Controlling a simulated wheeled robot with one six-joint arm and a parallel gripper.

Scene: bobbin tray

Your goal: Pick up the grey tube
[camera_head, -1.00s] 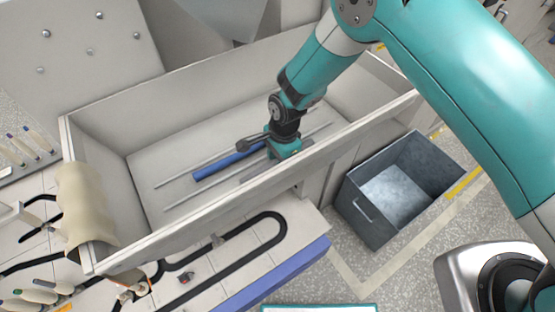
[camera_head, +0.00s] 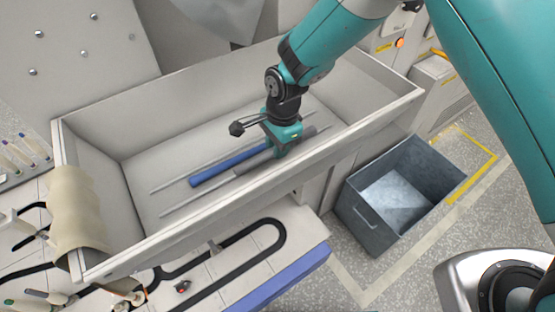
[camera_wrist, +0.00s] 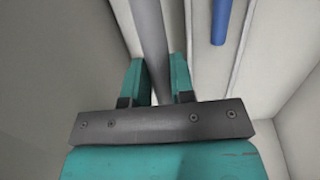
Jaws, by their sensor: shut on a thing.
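The grey tube (camera_head: 248,165) is long and thin and lies slanted in the white tray (camera_head: 140,160), near its front wall. My gripper (camera_head: 280,150) is shut on the grey tube, reaching down into the tray from above. In the wrist view the grey tube (camera_wrist: 150,35) runs between the two teal fingers (camera_wrist: 158,80). Its part behind the gripper's dark bar is hidden. I cannot tell for sure whether the tube is clear of the tray floor.
A blue tube (camera_head: 225,168) lies just behind the grey one, close to my gripper; it also shows in the wrist view (camera_wrist: 220,22). Thin rods run along the tray floor. A cloth (camera_head: 80,210) hangs over the tray's left end. An empty grey bin (camera_head: 400,195) stands on the floor at right.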

